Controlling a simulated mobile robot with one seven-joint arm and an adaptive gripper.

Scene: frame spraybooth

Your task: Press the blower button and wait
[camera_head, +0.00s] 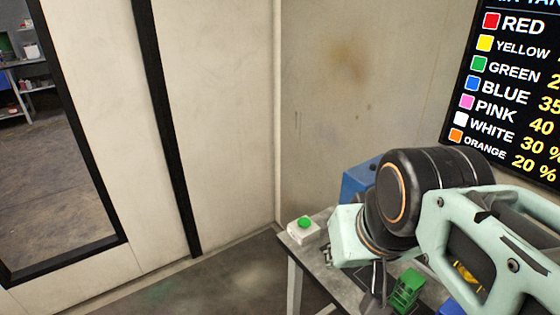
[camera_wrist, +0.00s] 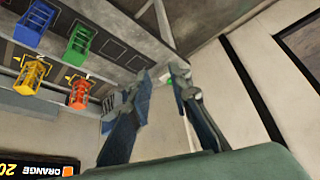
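The blower button is a green round cap (camera_head: 305,223) on a small white box (camera_head: 303,236).
A green holder (camera_head: 406,288) stands on the table close to the gripper. A blue box (camera_head: 358,182) is behind my arm. The wrist view shows blue (camera_wrist: 35,24), green (camera_wrist: 78,45), yellow (camera_wrist: 31,76) and red (camera_wrist: 79,94) holders. A colour sign (camera_head: 505,90) hangs at right.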

